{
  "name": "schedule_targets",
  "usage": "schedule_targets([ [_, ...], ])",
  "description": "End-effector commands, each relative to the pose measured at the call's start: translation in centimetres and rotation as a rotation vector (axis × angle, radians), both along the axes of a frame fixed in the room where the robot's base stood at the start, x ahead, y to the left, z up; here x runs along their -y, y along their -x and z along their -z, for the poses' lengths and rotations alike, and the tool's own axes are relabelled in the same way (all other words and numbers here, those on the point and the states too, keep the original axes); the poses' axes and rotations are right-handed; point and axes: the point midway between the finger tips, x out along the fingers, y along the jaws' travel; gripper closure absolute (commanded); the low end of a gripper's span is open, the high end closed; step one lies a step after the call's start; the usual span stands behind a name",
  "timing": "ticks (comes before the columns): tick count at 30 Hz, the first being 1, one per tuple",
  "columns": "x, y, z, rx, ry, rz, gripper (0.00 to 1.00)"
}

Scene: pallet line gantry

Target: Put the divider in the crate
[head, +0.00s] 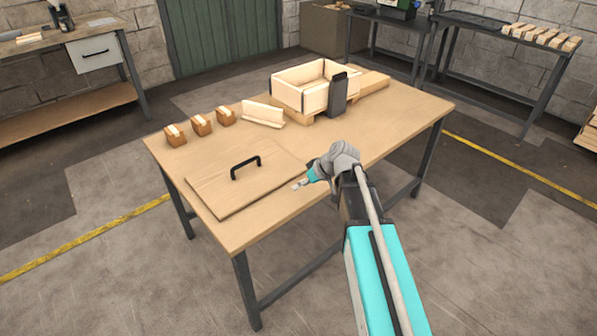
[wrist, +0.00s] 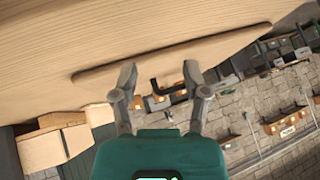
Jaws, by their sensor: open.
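The divider appears to be the pale wooden board (head: 263,112) on the table, left of the crate and apart from it. It stands on its long edge, slightly tilted, with a low strip along its front. The crate (head: 288,95) is an open-topped pale wooden box with dark corners, raised on a wooden base at the back of the table. Its inside is only partly visible. My gripper (head: 299,184) is over the near part of the table, well short of both. In the wrist view my gripper (wrist: 160,75) has its fingers apart with nothing held between them.
A flat wooden lid (head: 215,186) with a black handle (head: 245,165) lies at the table's near left. Several small notched brown blocks, one of them nearest the board (head: 226,115), line the back left. A dark upright block (head: 337,97) stands before the crate. The table's middle is clear.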

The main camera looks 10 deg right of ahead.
Motion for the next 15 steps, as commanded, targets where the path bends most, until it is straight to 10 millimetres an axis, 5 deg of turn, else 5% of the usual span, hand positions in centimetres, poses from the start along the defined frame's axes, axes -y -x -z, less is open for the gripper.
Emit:
schedule_targets([
  [15, 5.0, 14.0, 4.0, -0.432, 0.394, 0.459, 0.41],
])
